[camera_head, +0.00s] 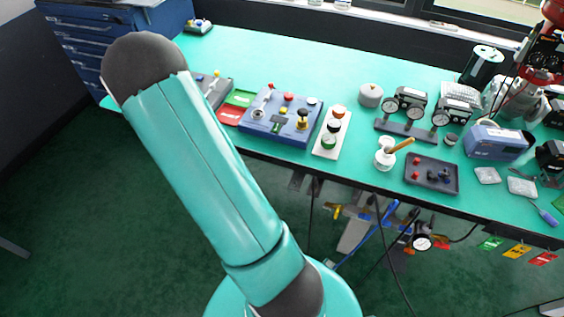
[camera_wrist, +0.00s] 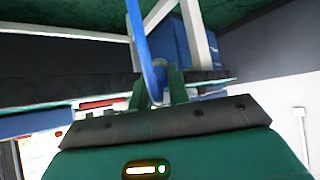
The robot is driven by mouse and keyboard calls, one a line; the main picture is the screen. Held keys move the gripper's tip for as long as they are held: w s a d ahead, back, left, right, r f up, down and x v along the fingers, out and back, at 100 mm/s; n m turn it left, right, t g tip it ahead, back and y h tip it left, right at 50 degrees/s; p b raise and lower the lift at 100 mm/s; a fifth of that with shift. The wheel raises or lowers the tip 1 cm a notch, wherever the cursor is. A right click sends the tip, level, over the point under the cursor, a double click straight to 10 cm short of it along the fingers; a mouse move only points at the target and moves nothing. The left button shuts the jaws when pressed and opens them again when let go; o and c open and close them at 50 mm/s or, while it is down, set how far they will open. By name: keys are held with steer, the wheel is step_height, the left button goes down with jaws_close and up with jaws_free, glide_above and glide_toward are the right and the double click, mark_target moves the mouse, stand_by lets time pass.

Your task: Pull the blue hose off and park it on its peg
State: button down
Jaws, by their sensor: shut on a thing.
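In the wrist view my gripper (camera_wrist: 157,92) is shut on the blue hose (camera_wrist: 143,48). The hose runs from between the two green fingers toward the top of the picture. Its held end is partly hidden by the fingers. In the head view a length of blue hose (camera_head: 366,236) slants down below the bench's front edge, beside a grey fitting (camera_head: 354,234) with a yellow part. My gripper does not show in the head view. I cannot make out the peg in either view, nor whether the hose is still on its fitting.
The green-topped bench (camera_head: 240,58) holds a blue control box (camera_head: 284,133), gauges (camera_head: 411,108) and a dark tray (camera_head: 432,187). A pressure gauge (camera_head: 422,242), dark cables and coloured tags (camera_head: 517,250) hang under its front edge. The green floor (camera_head: 130,225) at left looks clear.

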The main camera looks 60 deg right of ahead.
steer(key=s+d+m+g+y, duration=0.1)
steer(key=s+d+m+g, duration=0.25)
steer(key=s+d, duration=0.35)
step_height(320, 180, up, 6)
steer(key=m+g+y, duration=0.5)
glide_above(295, 183)
steer(key=shift+t, duration=0.25)
steer(key=shift+a+f, duration=0.15)
steer(key=shift+f, duration=2.5)
steer(key=shift+f, duration=0.65)
steer(key=c, duration=1.3)
jaws_free()
steer(key=shift+o, duration=0.2)
step_height(295, 183, up, 14)
steer(key=shift+f, duration=0.1)
